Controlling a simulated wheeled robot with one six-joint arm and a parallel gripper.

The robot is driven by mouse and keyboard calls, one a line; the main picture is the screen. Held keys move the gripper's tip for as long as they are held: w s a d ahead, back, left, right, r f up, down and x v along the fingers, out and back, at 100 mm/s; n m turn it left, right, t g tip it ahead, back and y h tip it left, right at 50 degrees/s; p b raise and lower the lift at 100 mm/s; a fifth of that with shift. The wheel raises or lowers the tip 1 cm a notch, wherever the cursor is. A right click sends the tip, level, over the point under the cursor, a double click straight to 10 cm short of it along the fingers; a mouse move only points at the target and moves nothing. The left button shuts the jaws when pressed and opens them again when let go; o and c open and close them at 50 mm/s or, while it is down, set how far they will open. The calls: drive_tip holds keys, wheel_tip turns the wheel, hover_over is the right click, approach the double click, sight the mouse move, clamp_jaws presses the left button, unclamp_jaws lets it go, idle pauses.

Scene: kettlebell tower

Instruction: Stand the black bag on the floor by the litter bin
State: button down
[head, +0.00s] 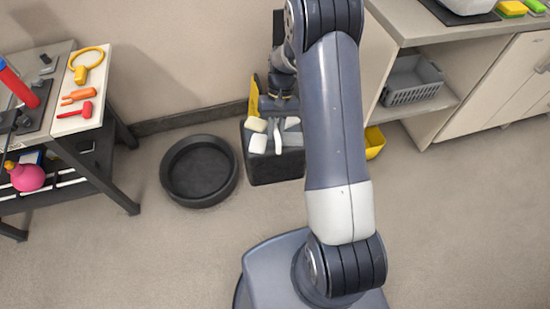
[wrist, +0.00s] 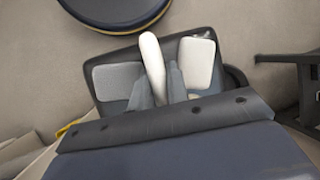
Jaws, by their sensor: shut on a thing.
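The black bag (head: 275,169) has an open top with pale blocks and a white curved piece (head: 277,135) showing in it. My gripper (head: 278,105) is directly above the bag. In the wrist view its fingers (wrist: 160,85) are closed around the white piece (wrist: 152,58), in the middle of the bag's top (wrist: 122,57). The bag looks upright and low, but I cannot tell whether its base touches the floor. A round, dark, open tub (head: 200,193), perhaps the litter bin, stands just left of the bag. My arm hides the bag's right side.
A table (head: 120,180) with tools stands at the left. A counter (head: 415,30) with a grey basket (head: 413,80) on its shelf stands at the right. A yellow bin (head: 375,142) shows behind my arm. The floor in front of the tub is clear.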

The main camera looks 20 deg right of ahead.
wheel_tip(320, 180, down, 11)
drive_tip(key=b, duration=0.9)
drive_tip(key=shift+b, duration=0.35)
